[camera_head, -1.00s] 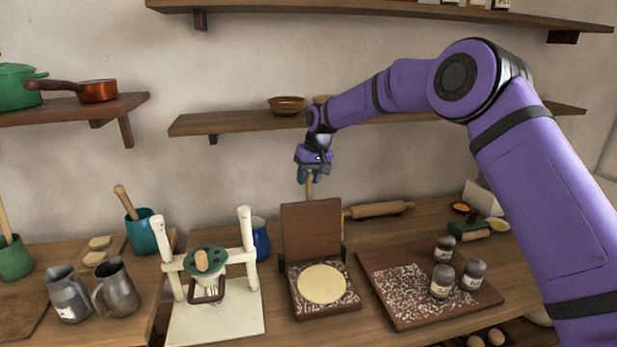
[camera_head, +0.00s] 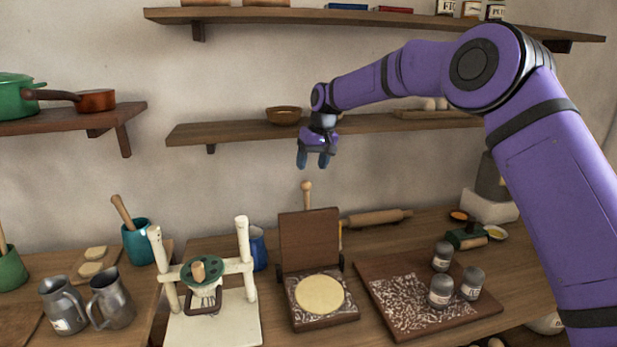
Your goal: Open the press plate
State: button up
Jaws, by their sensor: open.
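The tortilla-style press stands on the counter with its brown upper plate (camera_head: 309,239) raised upright at the back. Its floured base (camera_head: 339,316) lies flat and bears a round pale dough disc (camera_head: 320,294). A wooden handle (camera_head: 306,195) rises above the top edge of the upright plate. My gripper (camera_head: 314,163) is open and empty, pointing down, a little above the handle and apart from it.
A floured brown board (camera_head: 393,308) with several small jars stands right of the press. A white stand (camera_head: 225,322) with a green disc is on the left. A rolling pin (camera_head: 376,218) lies behind. A wall shelf (camera_head: 235,129) runs close behind my gripper.

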jog(key=shift+v, duration=1.35)
jog(key=s+d+r+m+t+h, duration=0.1)
jog(key=s+d+r, duration=0.7)
jog(key=s+d, duration=0.25)
jog(key=s+d+r+m+t+h, duration=0.1)
jog(key=s+d+r+t, duration=0.1)
jog(key=s+d+r, duration=0.65)
jog(key=s+d+f+m, duration=0.1)
jog(key=s+d, duration=0.3)
jog(key=s, duration=0.6)
jog(key=s+d+f+m, duration=0.1)
jog(key=s+d+f, duration=0.3)
jog(key=s, duration=0.6)
jog(key=s+d+f+m+t, duration=0.1)
jog(key=s+d+f, duration=0.2)
jog(key=s, duration=0.7)
jog(key=shift+s+d+f+m+h, duration=0.2)
jog(key=shift+d+m+h, duration=0.1)
jog(key=shift+d, duration=1.05)
